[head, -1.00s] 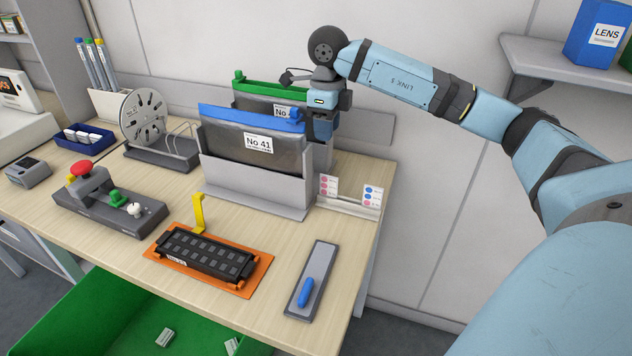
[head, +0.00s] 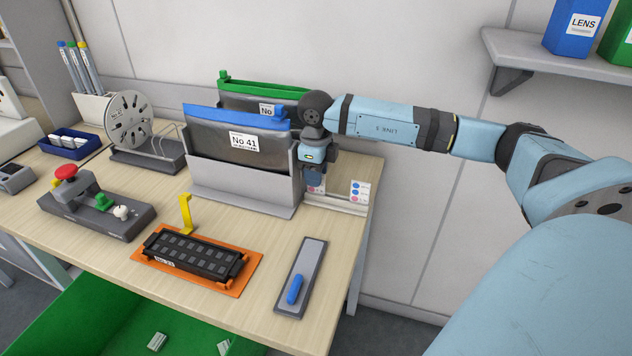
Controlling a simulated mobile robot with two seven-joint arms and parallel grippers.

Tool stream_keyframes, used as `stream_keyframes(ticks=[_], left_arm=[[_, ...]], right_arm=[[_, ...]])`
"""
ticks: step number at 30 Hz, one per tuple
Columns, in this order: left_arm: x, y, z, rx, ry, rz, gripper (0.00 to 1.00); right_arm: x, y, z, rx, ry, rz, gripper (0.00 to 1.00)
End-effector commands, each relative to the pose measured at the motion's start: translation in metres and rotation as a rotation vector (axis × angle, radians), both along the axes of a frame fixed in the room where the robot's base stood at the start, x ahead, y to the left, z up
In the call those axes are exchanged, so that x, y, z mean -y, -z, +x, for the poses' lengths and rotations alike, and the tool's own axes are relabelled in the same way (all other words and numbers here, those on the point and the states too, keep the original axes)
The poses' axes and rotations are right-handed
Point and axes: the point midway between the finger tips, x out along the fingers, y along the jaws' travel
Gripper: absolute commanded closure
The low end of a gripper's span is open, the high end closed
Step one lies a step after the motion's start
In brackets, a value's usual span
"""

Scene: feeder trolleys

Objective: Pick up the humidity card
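Two small white cards with coloured dots stand upright in a pale holder (head: 335,203) at the back right of the bench. The right card (head: 358,191) shows blue and pink dots and is clear of my gripper. The left card (head: 317,188) is partly hidden behind and below my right gripper (head: 313,178). My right gripper points down at the left card's upper part. Whether it touches the card, and whether its fingers are open or shut, I cannot tell. My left gripper is not in view.
A grey rack (head: 240,188) with dark pouches, one labelled No 41, stands close left of the gripper. An orange tray (head: 232,285) and a grey plate with a blue handle (head: 294,290) lie in front. A wall shelf (head: 530,55) is at upper right.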

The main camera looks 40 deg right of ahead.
Motion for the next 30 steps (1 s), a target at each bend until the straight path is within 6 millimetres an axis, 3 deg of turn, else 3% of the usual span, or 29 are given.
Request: stream_keyframes(ticks=[7, 11, 12, 25, 30], left_arm=[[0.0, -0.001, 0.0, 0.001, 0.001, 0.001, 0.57], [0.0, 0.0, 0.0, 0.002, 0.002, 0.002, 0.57], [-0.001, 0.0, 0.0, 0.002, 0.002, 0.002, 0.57], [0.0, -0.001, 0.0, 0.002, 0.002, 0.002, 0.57], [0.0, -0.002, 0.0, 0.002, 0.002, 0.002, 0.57]], right_arm=[[0.0, 0.003, 0.0, 0.001, -0.001, 0.0, 0.67], [0.0, 0.003, 0.0, 0.001, -0.001, 0.0, 0.97], [0.0, 0.003, 0.0, 0.001, -0.001, 0.0, 1.0], [0.0, 0.002, 0.0, 0.002, -0.001, 0.001, 1.0], [0.0, -0.009, 0.001, 0.002, 0.0, 0.0, 1.0]])
